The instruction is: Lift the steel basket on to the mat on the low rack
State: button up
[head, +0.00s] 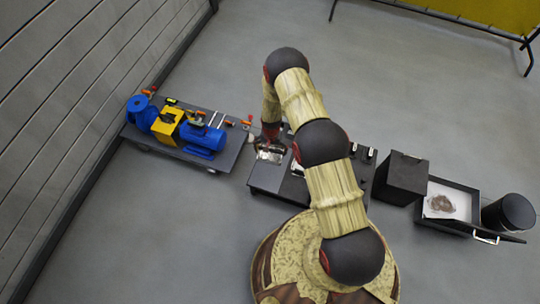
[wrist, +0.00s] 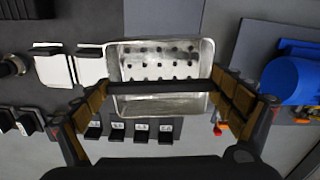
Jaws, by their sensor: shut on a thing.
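The steel basket (wrist: 160,65) is a shiny open box with rows of holes, in the middle of the wrist view. A black bar (wrist: 160,87) crosses it between my fingers. My gripper (wrist: 162,92) is shut on the basket at this bar. In the head view the basket (head: 268,154) shows small below my gripper (head: 268,138), over the left end of a low dark rack (head: 265,180). I cannot tell if it touches the rack. A plain grey patch (wrist: 160,18) lies beyond the basket; I cannot tell if it is the mat.
A skid with a blue motor (head: 203,138) and yellow guard (head: 167,125) stands left of the rack. White pieces (wrist: 54,68) and several black clips (wrist: 116,132) lie near the basket. A black box (head: 402,177), open case (head: 450,203) and black bin (head: 509,212) stand right.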

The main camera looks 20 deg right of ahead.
aim_at(271, 154)
jog(key=shift+m, duration=0.6)
jog(key=f, duration=0.5)
jog(key=shift+w+f, duration=0.3)
jog(key=shift+f, duration=0.05)
jog(key=shift+f+b, duration=1.95)
jog(key=shift+f, duration=1.35)
jog(key=shift+s+f, duration=0.1)
jog(key=shift+f, duration=0.7)
jog(key=o, duration=0.9)
